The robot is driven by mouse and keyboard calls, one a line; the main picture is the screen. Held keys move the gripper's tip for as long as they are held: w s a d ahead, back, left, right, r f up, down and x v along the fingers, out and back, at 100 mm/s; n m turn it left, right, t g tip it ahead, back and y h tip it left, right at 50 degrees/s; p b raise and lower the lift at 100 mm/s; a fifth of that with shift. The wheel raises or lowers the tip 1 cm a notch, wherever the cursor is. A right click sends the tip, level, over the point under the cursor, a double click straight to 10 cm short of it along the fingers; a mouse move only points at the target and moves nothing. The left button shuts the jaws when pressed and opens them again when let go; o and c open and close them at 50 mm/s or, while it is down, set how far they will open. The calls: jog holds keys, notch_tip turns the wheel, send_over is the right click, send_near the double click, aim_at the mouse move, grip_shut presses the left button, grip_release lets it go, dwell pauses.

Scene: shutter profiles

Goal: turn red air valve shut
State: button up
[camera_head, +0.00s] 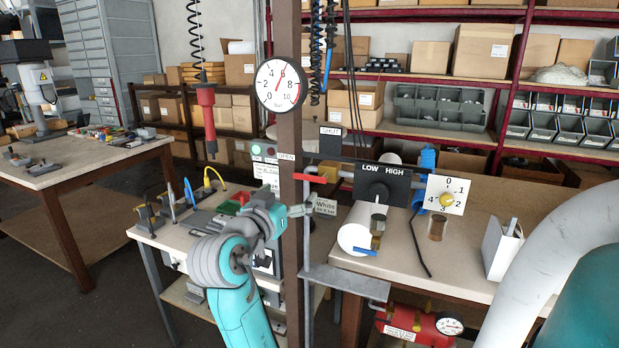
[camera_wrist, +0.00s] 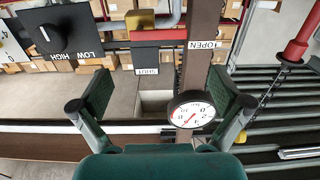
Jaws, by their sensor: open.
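The red valve lever (camera_head: 310,178) lies roughly level beside the brown post in the head view, its end near the OPEN label (camera_head: 286,156). A SHUT label (camera_head: 331,132) sits above it. In the wrist view, which looks upside down, the red lever (camera_wrist: 158,35) runs from a brass body (camera_wrist: 140,20) toward the post with the OPEN label (camera_wrist: 203,45). The SHUT label (camera_wrist: 147,71) is below it there. My gripper (camera_wrist: 162,105) is open and empty, its fingers spread and apart from the lever. In the head view my gripper (camera_head: 299,210) is below the lever, partly hidden by the post.
The brown post (camera_head: 292,130) carries a round gauge (camera_head: 281,85) and stands close to my gripper. A black LOW/HIGH switch box (camera_head: 382,188) and a numbered dial (camera_head: 446,194) are to the right. A red tool (camera_head: 206,115) hangs at left.

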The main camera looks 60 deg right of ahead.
aim_at(309, 176)
jog(key=d, duration=1)
jog(key=shift+w+d+r, duration=0.1)
jog(key=shift+w+d, duration=0.25)
jog(key=shift+d, duration=0.05)
jog(key=c, duration=1.4)
